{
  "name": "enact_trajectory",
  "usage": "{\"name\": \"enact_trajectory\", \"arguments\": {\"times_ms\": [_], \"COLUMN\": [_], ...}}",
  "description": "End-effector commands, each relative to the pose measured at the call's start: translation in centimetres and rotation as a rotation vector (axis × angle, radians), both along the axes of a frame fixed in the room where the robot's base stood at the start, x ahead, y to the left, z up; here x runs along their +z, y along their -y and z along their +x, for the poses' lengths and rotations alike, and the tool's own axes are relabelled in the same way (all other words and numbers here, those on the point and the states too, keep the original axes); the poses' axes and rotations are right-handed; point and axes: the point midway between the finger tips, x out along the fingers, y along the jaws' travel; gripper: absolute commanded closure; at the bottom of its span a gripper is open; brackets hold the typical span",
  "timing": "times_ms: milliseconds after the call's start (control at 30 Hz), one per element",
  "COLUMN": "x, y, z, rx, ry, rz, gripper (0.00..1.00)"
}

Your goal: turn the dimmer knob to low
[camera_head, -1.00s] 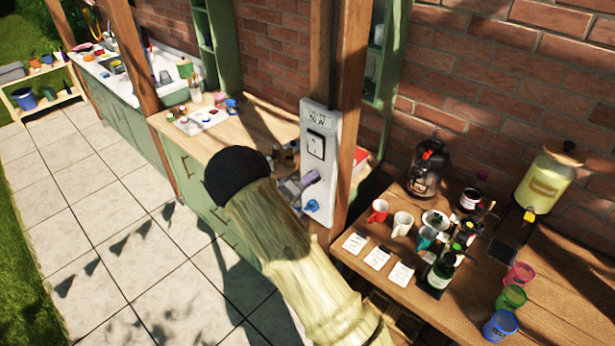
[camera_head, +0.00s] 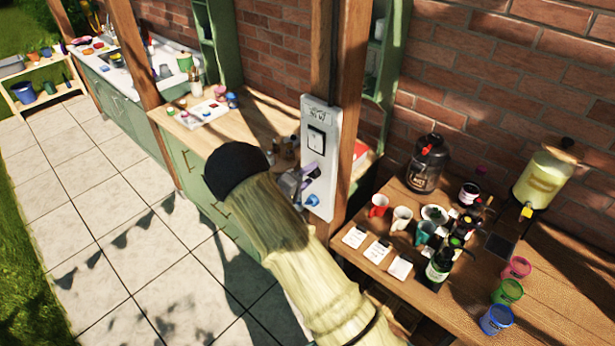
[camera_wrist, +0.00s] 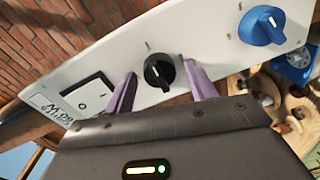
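A white control panel (camera_head: 320,180) is fixed upright on a wooden post. In the wrist view the panel (camera_wrist: 110,55) carries a rocker switch (camera_wrist: 90,97), a black knob (camera_wrist: 159,71) with a pale pointer line, and a blue knob (camera_wrist: 262,25). Which knob is the dimmer cannot be read. My gripper (camera_wrist: 157,78) is open, its two purple fingers on either side of the black knob. Whether they touch it cannot be told. In the head view my gripper (camera_head: 306,180) is at the panel above the blue knob (camera_head: 312,200), partly hidden by my arm.
A wooden table (camera_head: 570,268) right of the post holds cups, cards, a dark bottle (camera_head: 440,266), a black urn (camera_head: 427,164) and a yellow drink dispenser (camera_head: 545,180). A green cabinet counter (camera_head: 255,107) stands left of the post. The tiled floor (camera_head: 100,220) is clear.

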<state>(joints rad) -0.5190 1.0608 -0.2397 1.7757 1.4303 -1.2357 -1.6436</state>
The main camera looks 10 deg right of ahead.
Motion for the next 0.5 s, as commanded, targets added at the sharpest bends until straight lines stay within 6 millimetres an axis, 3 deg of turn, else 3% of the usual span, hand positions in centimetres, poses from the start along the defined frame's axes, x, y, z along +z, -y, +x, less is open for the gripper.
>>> {"name": "enact_trajectory", "arguments": {"times_ms": [333,500], "x": [0.0,-0.1], "y": [-0.1,-1.4], "z": [-0.1,-0.9], "rx": [-0.001,0.001], "ry": [0.001,0.002], "rz": [0.0,0.001], "gripper": [0.42,0.42]}}
